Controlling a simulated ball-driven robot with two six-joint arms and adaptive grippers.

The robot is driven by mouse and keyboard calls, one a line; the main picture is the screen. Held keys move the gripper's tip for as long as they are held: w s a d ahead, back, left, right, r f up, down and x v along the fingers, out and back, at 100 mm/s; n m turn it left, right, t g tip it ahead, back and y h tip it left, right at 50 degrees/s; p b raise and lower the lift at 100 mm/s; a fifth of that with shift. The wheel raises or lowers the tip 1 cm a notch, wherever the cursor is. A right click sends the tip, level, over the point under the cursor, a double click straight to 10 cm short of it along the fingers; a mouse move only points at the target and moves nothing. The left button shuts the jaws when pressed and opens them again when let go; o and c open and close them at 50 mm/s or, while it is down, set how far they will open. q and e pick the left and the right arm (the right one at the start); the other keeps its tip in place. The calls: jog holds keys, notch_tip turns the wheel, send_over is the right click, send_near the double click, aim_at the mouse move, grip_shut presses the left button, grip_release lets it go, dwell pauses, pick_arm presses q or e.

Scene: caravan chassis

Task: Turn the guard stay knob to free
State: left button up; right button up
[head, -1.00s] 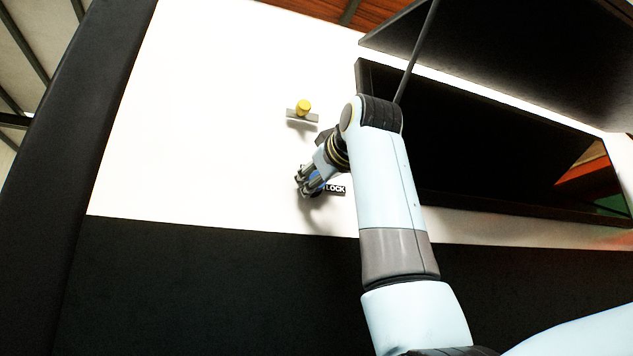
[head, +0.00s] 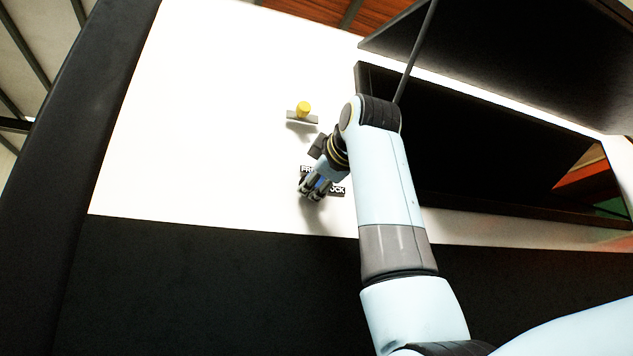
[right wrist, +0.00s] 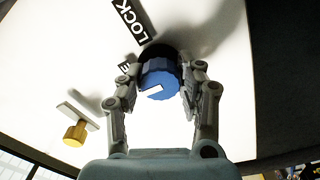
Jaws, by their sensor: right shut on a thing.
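The guard stay knob (right wrist: 158,80) is blue and ribbed, with a white mark on its face. In the right wrist view the mark lies toward the left of the face. My right gripper (right wrist: 161,86) is shut on the knob, one finger on each side. In the head view the gripper (head: 311,193) hides most of the knob (head: 322,183). A black LOCK label (right wrist: 133,20) shows beside the knob. A second label (right wrist: 124,67) is mostly hidden in the right wrist view; its first letters show in the head view (head: 307,169). My left gripper is not in view.
A yellow knob on a grey bracket (head: 303,112) stands out from the white panel (head: 220,100) near my right gripper. A dark recess (head: 480,150) and an overhanging dark panel (head: 520,55) lie to the right. The white panel is clear to the left.

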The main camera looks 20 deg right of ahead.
dwell(0.4)
jog(key=o, duration=1.2)
jog(key=s, duration=1.2)
jog(key=shift+d, duration=0.2)
